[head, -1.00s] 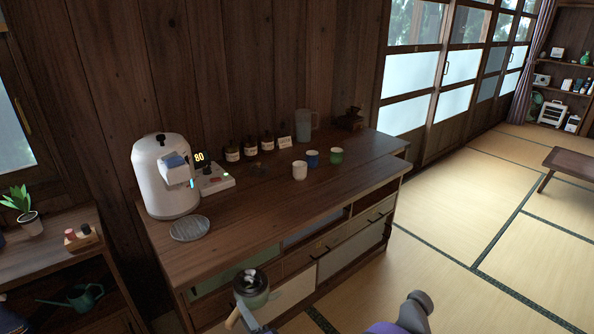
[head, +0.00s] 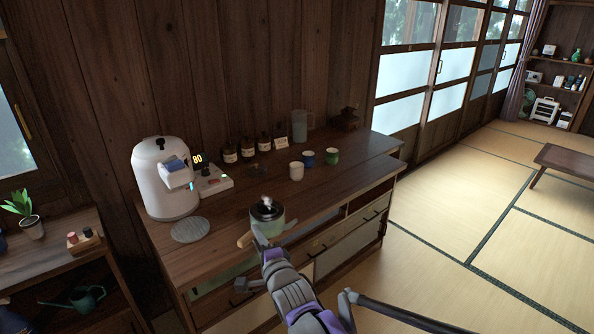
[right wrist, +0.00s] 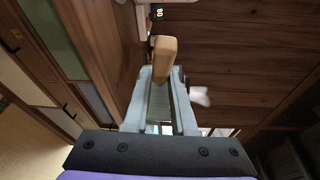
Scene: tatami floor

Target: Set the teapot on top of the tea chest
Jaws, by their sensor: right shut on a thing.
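The tea chest (head: 225,258) is the long dark wooden cabinet with drawers and sliding panels. In the right wrist view the fingers (right wrist: 160,105) are shut at the wooden handle (right wrist: 165,60); most of the teapot is hidden there. My left gripper is not in view.
On the chest stand a white water boiler (head: 164,180), a round grey mat (head: 190,229), several dark bottles (head: 247,148), three cups (head: 309,158), a jug (head: 299,126) and a wooden grinder (head: 347,120). The top's middle front is clear. A plant shelf (head: 60,255) stands left.

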